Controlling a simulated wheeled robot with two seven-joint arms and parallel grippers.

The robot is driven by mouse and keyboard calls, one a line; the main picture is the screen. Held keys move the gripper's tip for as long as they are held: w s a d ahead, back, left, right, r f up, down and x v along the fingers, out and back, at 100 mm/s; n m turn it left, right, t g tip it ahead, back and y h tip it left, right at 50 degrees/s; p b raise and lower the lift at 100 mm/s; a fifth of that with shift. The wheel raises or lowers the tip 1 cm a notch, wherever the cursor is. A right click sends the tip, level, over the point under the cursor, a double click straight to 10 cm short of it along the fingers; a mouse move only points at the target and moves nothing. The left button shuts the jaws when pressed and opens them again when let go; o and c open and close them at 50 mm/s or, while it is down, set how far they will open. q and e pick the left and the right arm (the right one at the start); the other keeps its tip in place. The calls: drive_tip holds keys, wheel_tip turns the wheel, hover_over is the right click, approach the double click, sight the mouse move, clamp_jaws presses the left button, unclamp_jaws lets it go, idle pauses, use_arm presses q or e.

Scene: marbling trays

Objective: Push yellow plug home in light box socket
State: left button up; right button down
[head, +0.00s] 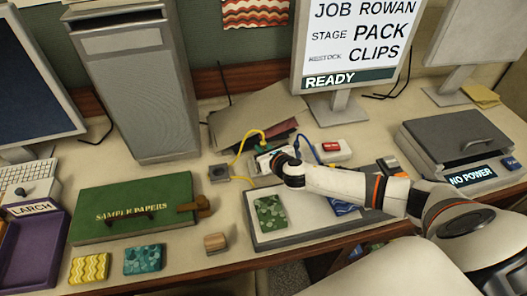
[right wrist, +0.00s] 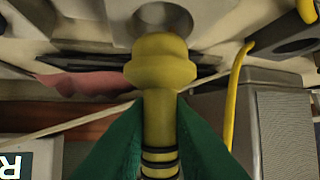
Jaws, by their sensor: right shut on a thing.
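My right gripper (head: 264,146) reaches in from the right and is near the back edge of the flat grey-rimmed panel. In the right wrist view, its green fingers (right wrist: 160,125) are shut on the yellow plug (right wrist: 160,65), which has dark rings lower down. The plug's rounded end points at a round grey socket (right wrist: 165,17) in a pale surface. The end overlaps the socket's lower edge in that view; I cannot tell whether it touches or how deep it sits. In the head view the gripper and arm mostly hide the socket. My left gripper is not in view.
A yellow cord (head: 237,155) loops to a small grey block (head: 218,172). A white block with a red switch (head: 333,146) and a blue cord stand close by. Marbled sheets lie on the panel (head: 285,238). A grey case (head: 455,135) near a NO POWER display (head: 470,176) stands right.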

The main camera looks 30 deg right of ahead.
drive_tip(key=shift+f+b, duration=0.9)
drive_tip(key=shift+f, duration=0.5)
idle(0.4)
drive_tip(key=c, duration=1.3)
unclamp_jaws()
drive_tip(key=shift+o, duration=0.2)
drive_tip(key=b+v, duration=0.1)
drive_tip(key=v, duration=1.1)
drive_tip(key=shift+r, duration=0.1)
